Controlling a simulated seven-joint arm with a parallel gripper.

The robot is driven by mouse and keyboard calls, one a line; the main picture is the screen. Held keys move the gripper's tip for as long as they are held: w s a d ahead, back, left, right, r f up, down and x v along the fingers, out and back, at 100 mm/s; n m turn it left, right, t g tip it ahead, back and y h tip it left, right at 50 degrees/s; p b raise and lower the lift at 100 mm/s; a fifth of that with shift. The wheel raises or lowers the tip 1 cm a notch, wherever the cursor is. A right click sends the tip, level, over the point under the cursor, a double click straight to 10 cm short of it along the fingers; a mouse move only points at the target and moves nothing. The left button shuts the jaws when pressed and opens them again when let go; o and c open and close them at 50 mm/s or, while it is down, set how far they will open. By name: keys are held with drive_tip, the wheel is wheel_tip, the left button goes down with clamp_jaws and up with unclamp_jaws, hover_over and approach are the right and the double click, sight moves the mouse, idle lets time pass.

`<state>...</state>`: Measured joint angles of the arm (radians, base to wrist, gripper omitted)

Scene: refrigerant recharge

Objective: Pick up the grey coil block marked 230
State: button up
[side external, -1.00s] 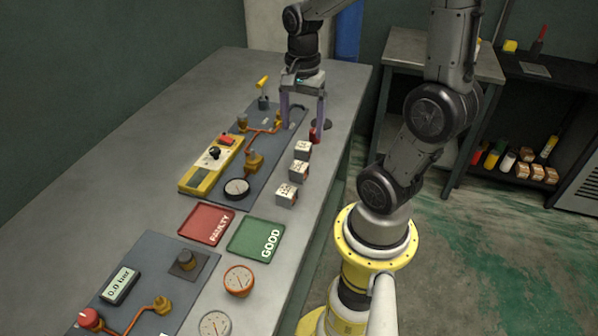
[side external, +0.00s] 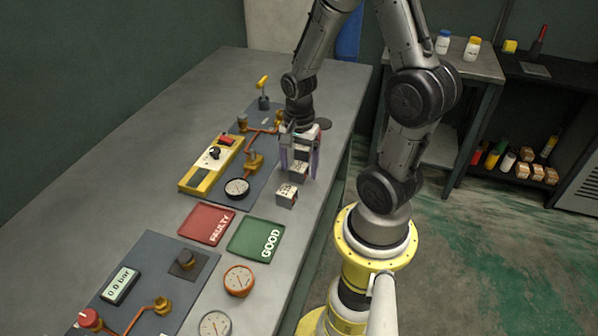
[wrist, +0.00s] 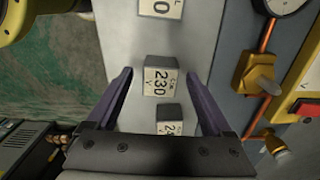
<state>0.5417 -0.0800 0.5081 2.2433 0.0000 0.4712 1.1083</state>
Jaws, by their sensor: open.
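The grey coil block marked 230 (wrist: 160,80) lies between my open fingers in the wrist view, its white label facing up. It is the middle of three blocks in a row. My gripper (wrist: 160,75) is open and points down, one finger on each side of this block, holding nothing. In the side external view my gripper (side external: 299,173) stands over the row and partly covers the middle block. The near block (side external: 286,198) is clear of the fingers. In the wrist view, another block (wrist: 170,120) sits closer to the palm, its label partly cut off.
A third block (wrist: 160,8) shows at the top of the wrist view. A red FAULTY tray (side external: 207,223) and a green GOOD tray (side external: 254,239) lie nearer the camera. The panel with copper pipe and a black gauge (side external: 237,188) is left of the blocks. The bench edge is close on the right.

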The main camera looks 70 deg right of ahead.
drive_tip(key=shift+f, duration=0.3)
clamp_jaws()
drive_tip(key=shift+r, duration=0.15)
